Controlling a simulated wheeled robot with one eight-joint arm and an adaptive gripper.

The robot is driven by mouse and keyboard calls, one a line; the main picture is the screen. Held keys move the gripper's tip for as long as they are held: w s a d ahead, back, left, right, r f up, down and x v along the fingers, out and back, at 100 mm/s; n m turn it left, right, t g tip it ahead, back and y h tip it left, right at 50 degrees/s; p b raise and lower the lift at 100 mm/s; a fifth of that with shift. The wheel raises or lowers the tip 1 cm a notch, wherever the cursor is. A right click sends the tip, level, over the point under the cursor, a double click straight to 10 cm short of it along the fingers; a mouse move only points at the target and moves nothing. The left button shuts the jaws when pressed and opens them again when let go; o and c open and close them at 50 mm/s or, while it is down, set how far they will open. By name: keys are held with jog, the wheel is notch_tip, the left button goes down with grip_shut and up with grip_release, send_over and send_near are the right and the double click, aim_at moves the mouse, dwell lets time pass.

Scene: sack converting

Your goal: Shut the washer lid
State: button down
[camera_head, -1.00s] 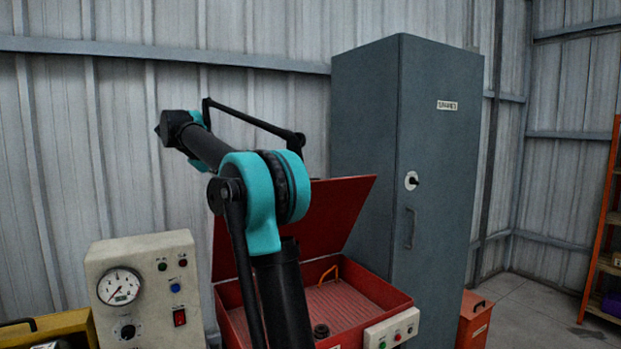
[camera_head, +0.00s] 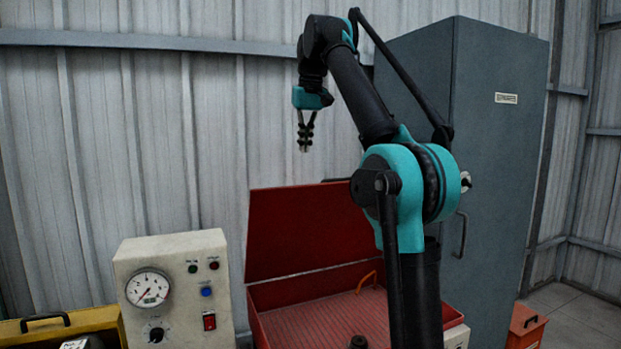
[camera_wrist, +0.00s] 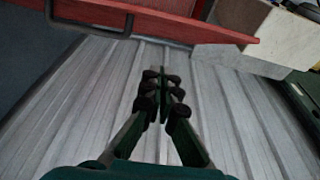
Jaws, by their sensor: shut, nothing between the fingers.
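The red washer (camera_head: 283,296) stands against the wall with its lid (camera_head: 300,228) raised and leaning back. Its open basin shows a ribbed floor (camera_head: 325,318) and an orange handle (camera_head: 367,281). My arm hides the right part of the lid and basin. My gripper (camera_head: 305,149) is shut and empty, pointing down, above the lid's top edge in the head view and apart from it. In the wrist view the closed fingers (camera_wrist: 161,75) stand in front of the corrugated wall, with a red edge (camera_wrist: 150,22) of the washer across the top.
A cream control box (camera_head: 175,290) with a gauge stands left of the washer. A tall grey cabinet (camera_head: 500,150) stands to the right, close behind my arm in the picture. A yellow case (camera_head: 95,325) is at lower left, a red-orange box (camera_head: 524,325) at lower right.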

aim_at(306, 191)
notch_tip(306, 191, down, 9)
jog(key=shift+a+r, duration=0.1)
jog(key=shift+r, duration=0.05)
jog(key=shift+s+d+f, duration=0.25)
jog(key=shift+s+f, duration=0.2)
jog(key=shift+s, duration=0.3)
